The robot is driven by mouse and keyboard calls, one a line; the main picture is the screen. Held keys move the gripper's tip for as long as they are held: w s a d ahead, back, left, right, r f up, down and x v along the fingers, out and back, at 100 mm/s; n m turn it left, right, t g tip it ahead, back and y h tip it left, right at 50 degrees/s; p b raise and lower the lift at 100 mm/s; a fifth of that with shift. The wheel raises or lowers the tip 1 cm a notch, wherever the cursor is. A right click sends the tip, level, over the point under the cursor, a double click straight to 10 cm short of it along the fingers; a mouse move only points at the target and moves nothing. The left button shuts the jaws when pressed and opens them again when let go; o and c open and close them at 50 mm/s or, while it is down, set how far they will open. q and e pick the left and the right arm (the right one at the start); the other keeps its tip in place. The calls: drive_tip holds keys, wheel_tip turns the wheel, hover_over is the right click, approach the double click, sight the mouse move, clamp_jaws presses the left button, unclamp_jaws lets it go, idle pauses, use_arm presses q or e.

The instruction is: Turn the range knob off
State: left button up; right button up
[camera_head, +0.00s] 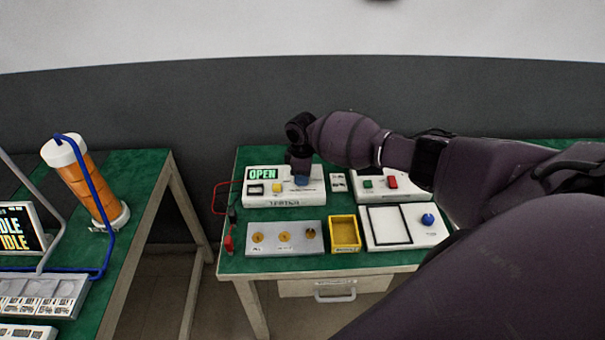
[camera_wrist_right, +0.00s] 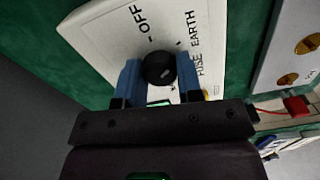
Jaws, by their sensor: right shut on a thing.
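The range knob (camera_wrist_right: 158,67) is a round black dial on the white tester box (camera_head: 257,200). The box has a green display reading OPEN (camera_head: 262,174). In the right wrist view, printed labels OFF, EARTH and FUSE surround the knob, with a small pale mark on its face. I cannot tell surely which label the mark points to. My right gripper (camera_head: 301,180) is over the right part of the box. Its blue fingers (camera_wrist_right: 159,78) are shut on the knob, one on each side. The head view hides the knob behind the gripper. My left gripper is not in view.
A grey panel (camera_head: 270,245) with gold sockets, a yellow tray (camera_head: 344,247) and a white box with a blue knob (camera_head: 428,220) stand in front. A red lead (camera_head: 220,200) runs at the left. An orange canister (camera_head: 92,190) stands on the left bench.

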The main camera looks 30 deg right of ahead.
drive_tip(key=n, duration=0.5)
drive_tip(key=shift+n, duration=0.3)
drive_tip(key=n, duration=0.3)
drive_tip(key=shift+n+b, duration=0.35)
drive_tip(key=shift+n, duration=0.65)
drive_tip(key=o, duration=0.9)
